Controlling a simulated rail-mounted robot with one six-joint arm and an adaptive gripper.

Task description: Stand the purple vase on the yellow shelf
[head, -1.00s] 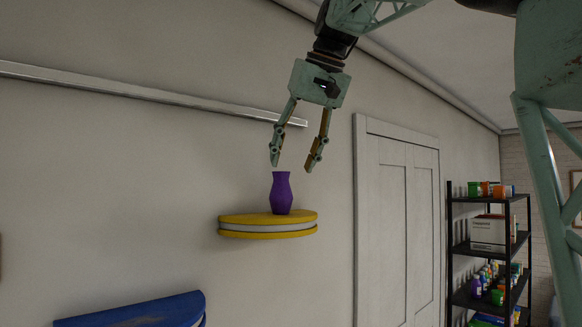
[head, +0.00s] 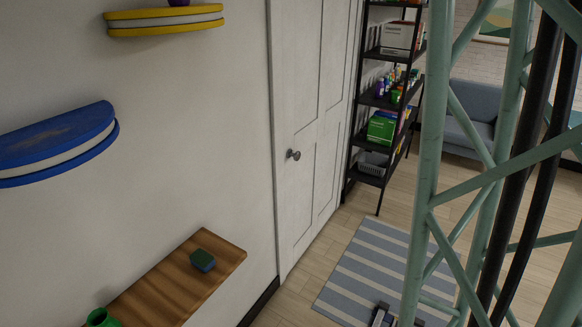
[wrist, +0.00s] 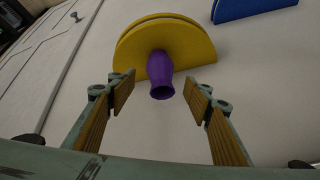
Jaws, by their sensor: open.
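The purple vase (wrist: 160,75) stands upright on the yellow shelf (wrist: 130,45) in the wrist view. In the head view only the vase's base shows at the top edge, on the yellow shelf (head: 165,22). My gripper (wrist: 163,85) is open in the wrist view. Its two fingers are apart, one on each side of the vase in the picture, and nothing shows between them touching it. My gripper is out of the head view.
A blue shelf (head: 60,140) is on the wall below and left of the yellow one. A wooden shelf (head: 150,285) holds a green cup (head: 102,318) and a sponge (head: 202,260). A white door (head: 310,110) and a black rack (head: 372,120) are to the right.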

